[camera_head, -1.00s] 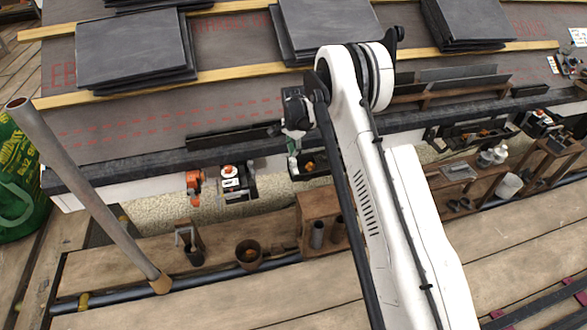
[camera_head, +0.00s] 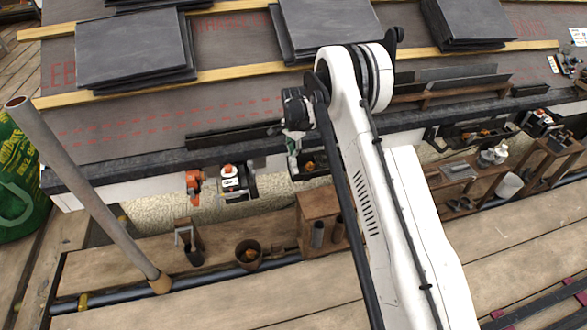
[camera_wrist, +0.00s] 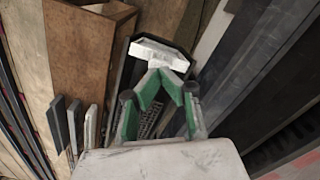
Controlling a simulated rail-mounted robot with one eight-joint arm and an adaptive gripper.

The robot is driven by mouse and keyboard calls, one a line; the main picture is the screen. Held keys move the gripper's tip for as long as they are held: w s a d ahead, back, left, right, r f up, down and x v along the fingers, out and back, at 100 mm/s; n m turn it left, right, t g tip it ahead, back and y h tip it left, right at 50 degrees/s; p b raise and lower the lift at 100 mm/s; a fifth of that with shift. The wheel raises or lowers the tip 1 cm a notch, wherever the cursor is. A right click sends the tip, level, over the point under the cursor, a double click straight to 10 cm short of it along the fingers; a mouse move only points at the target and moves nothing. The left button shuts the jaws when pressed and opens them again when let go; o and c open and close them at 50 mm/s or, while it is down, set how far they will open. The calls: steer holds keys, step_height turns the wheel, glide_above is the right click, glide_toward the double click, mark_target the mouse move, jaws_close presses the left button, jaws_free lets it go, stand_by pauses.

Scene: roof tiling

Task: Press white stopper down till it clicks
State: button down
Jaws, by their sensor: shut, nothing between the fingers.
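A white piece (camera_wrist: 160,52), which looks like the stopper, sits at the end of a dark angular tray or housing in the wrist view. My gripper (camera_wrist: 161,76) has green-padded fingers that meet at their tips, shut and empty. The tips are close to the white piece; I cannot tell whether they touch it. In the head view, my gripper (camera_head: 293,152) hangs at the roof's front edge beside a small dark tray (camera_head: 310,172). The arm and wrist partly hide this spot, and I cannot make out the stopper there.
A device with a white and orange top (camera_head: 230,182) and an orange tool (camera_head: 194,186) are left of my gripper. A wooden box (camera_head: 318,208) stands below. Slate stacks (camera_head: 135,50) lie on the roof. A slanted grey pole (camera_head: 85,190) rises at the left.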

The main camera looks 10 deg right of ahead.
steer(key=shift+f+b, duration=0.6)
steer(key=shift+f, duration=0.45)
stand_by(0.6)
stand_by(0.4)
step_height(320, 180, up, 9)
steer(key=p, duration=0.3)
steer(key=shift+p, duration=0.35)
stand_by(0.6)
